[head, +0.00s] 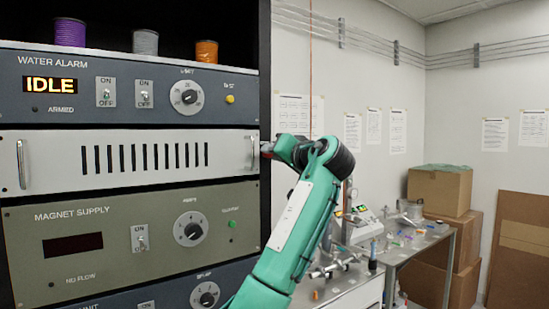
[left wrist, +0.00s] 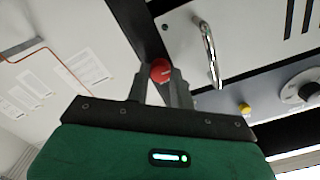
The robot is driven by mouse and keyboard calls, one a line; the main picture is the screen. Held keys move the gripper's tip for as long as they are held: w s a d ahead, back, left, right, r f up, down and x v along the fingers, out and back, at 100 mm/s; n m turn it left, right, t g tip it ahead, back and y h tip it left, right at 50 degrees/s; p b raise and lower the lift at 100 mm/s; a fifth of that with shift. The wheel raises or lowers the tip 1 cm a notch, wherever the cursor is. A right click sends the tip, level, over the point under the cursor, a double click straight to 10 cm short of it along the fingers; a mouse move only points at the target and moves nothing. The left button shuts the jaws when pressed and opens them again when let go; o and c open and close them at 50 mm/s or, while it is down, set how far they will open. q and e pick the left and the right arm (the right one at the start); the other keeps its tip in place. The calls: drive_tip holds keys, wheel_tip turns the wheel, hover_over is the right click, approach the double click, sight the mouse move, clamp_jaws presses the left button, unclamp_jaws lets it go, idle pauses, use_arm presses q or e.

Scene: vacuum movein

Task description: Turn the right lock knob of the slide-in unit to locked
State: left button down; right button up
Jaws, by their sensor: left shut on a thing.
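The slide-in unit (head: 60,150) is the white slotted panel in the rack, between the water alarm and the magnet supply. Its right lock knob is the round red knob (left wrist: 160,70) beside the right handle (left wrist: 207,52), at the panel's right end. My left gripper (head: 267,150) reaches this end from the right in the head view. In the left wrist view the two fingers of the gripper (left wrist: 163,82) are shut on the red knob, one on each side. A pale mark shows on the knob's face, but I cannot tell its lock position. The right gripper is not in view.
The water alarm (head: 150,118), with its IDLE display, sits directly above; its yellow button (left wrist: 245,108) is near my fingers. The magnet supply (head: 130,200) sits below. A cluttered bench (head: 425,238) and cardboard boxes (head: 440,190) stand at the right.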

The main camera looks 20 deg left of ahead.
use_arm(q)
drive_tip(key=shift+f, duration=0.25)
drive_tip(key=c, duration=1.3)
unclamp_jaws()
drive_tip(key=shift+o, duration=0.5)
drive_tip(key=shift+r, duration=0.15)
drive_tip(key=shift+d, duration=0.1)
drive_tip(key=b+v, duration=0.4)
drive_tip(key=v, duration=0.9)
drive_tip(key=shift+s+d, duration=0.25)
